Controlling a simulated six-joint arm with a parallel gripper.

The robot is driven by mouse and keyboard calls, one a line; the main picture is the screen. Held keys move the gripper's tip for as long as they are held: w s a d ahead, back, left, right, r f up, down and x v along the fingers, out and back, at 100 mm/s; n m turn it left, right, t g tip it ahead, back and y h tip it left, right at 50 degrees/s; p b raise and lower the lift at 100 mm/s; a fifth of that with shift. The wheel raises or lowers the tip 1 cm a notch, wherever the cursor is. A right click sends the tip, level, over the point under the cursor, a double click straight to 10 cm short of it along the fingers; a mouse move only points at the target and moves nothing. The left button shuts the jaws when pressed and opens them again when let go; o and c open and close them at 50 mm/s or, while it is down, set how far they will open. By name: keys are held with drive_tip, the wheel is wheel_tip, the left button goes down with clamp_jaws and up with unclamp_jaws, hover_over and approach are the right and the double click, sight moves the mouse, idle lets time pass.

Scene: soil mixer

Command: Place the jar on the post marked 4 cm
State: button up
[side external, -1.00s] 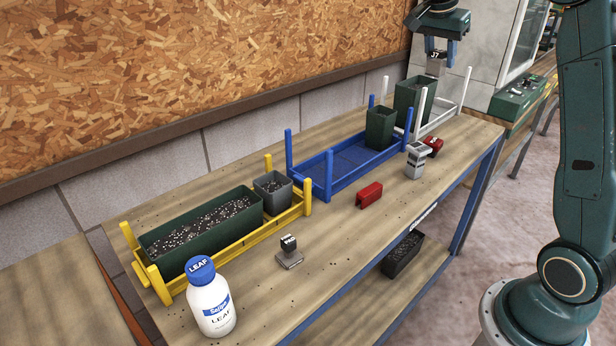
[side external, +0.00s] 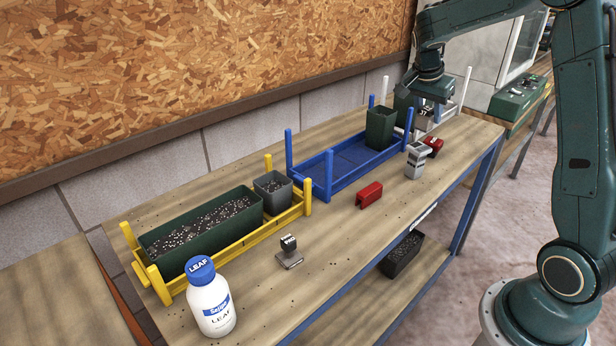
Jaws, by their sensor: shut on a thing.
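I cannot make out a jar or a post marked 4 cm. My gripper (side external: 432,104) is low over the white-posted rack at the back right, beside the dark green pot (side external: 403,100) there. It is shut on a small grey block, mostly hidden by the gripper now. I cannot tell whether the block touches anything below. A white bottle with a blue cap, labelled LEAF (side external: 212,308), stands upright at the front left of the bench.
A yellow rack (side external: 240,239) holds a long soil-filled planter (side external: 176,252) and a grey pot (side external: 272,197). A blue rack (side external: 345,160) holds a green pot (side external: 380,127). A small stand (side external: 289,258), red block (side external: 369,195) and grey device (side external: 416,163) sit on the bench.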

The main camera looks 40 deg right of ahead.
sight(425, 128)
drive_tip(key=shift+f, duration=2.35)
drive_tip(key=shift+f, duration=0.15)
drive_tip(key=o, duration=1)
drive_tip(key=v, duration=1.2)
drive_tip(key=shift+r, duration=0.25)
